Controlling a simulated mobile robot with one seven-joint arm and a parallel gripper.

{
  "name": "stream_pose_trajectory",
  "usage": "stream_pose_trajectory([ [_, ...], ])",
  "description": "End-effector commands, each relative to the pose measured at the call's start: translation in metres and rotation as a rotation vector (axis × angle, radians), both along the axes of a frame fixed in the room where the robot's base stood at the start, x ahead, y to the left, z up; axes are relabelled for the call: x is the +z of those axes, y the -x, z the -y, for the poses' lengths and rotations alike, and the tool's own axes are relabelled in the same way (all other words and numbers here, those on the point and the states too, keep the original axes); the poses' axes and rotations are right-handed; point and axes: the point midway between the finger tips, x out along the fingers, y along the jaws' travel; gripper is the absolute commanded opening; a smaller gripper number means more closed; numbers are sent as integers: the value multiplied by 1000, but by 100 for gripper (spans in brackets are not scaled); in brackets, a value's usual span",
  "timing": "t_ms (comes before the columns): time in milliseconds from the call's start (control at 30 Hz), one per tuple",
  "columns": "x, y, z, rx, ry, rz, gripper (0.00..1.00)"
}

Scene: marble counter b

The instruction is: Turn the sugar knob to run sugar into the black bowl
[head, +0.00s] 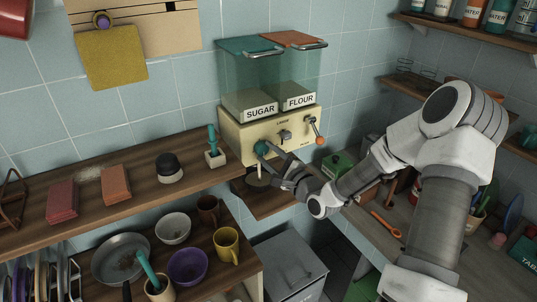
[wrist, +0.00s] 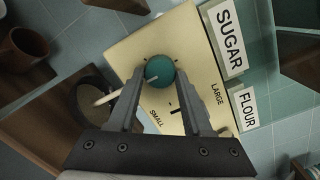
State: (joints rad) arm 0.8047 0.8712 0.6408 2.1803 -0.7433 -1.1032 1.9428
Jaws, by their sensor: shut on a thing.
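The cream dispenser (head: 240,135) carries a teal-lidded SUGAR bin (head: 245,80) and an orange-lidded FLOUR bin (head: 298,65). The round teal sugar knob (head: 261,147) is on its front, below the SUGAR label; it also shows in the wrist view (wrist: 159,67), with a pale pointer mark. My gripper (head: 267,155) is shut on the knob, one finger on each side. The black bowl (head: 256,184) sits under the dispenser, partly hidden by my gripper. A pale narrow streak drops from the dispenser towards the bowl; I cannot tell whether it is sugar or a spout.
A small-large selector (head: 285,135) and an orange-tipped lever (head: 316,132) are right of the knob. The wooden shelf (head: 135,190) at left holds a teal-handled tool in a stand (head: 214,150), a dark-topped jar (head: 169,168) and sponges. Bowls and mugs stand below.

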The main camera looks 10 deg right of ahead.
Motion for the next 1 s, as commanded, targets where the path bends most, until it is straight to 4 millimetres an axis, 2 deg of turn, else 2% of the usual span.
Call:
stream_pose_trajectory([
  [100,2,-1,0,-1,0,7,0],
  [133,2,-1,0,-1,0,7,51],
  [300,2,-1,0,-1,1,5,80],
  [667,0,4,2,-1,2,2,80],
  [767,-1,15,7,-2,2,0,80],
  [1000,-1,63,28,-6,2,0,80],
])
